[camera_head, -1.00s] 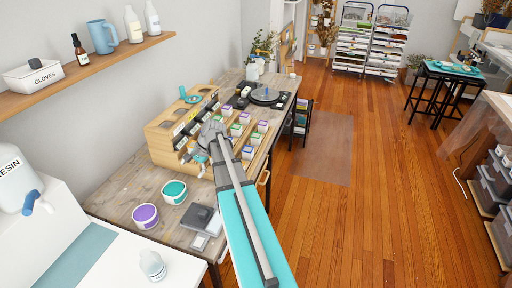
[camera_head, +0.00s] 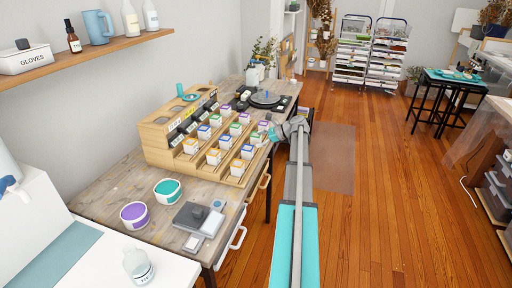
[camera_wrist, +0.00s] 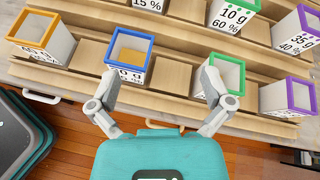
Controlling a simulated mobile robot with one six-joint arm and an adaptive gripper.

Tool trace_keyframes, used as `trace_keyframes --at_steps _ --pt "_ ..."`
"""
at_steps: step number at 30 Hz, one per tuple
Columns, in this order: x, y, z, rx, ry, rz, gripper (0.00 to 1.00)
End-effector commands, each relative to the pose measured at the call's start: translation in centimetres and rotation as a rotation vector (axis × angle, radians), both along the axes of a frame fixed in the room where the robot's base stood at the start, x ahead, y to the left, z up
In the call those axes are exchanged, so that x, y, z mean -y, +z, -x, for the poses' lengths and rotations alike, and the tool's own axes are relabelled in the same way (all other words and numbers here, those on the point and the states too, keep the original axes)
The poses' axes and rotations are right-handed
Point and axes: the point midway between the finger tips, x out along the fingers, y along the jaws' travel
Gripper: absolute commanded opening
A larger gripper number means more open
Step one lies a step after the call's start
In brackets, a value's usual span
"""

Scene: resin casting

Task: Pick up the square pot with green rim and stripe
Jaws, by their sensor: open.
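Square white pots with coloured rims stand in rows on a stepped wooden rack (camera_head: 160,157). A green-rimmed pot (camera_head: 257,139) is in the front row, between a blue-rimmed pot (camera_head: 248,152) and a purple-rimmed pot (camera_head: 263,127). In the wrist view this green-rimmed pot (camera_wrist: 232,76) is partly behind the right finger; the finger hides much of its front. Another green-rimmed pot (camera_wrist: 234,14), labelled 10 g 60 %, stands in the row behind. My gripper (camera_wrist: 158,86) is open and empty, its fingers spread before the front row. It also shows in the head view (camera_head: 274,131), beside the rack's right end.
An orange-rimmed pot (camera_wrist: 42,36) stands at the front row's left. A purple tub (camera_head: 135,215), a teal tub (camera_head: 167,190) and a grey scale (camera_head: 192,216) are on the bench's near part. A dark turntable (camera_head: 265,97) is beyond the rack. Open floor lies right.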

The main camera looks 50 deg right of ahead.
Motion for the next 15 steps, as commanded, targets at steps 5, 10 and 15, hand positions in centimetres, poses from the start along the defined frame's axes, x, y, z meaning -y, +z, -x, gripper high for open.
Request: trace_keyframes --at_steps 5,10,15 --pt "6.6 -0.9 2.5 0.022 -0.122 -0.128 1.0" --pt "10.2 -0.9 4.5 0.04 -0.192 -0.213 1.0" --pt "11.3 -0.7 5.2 0.047 -0.215 -0.243 1.0"
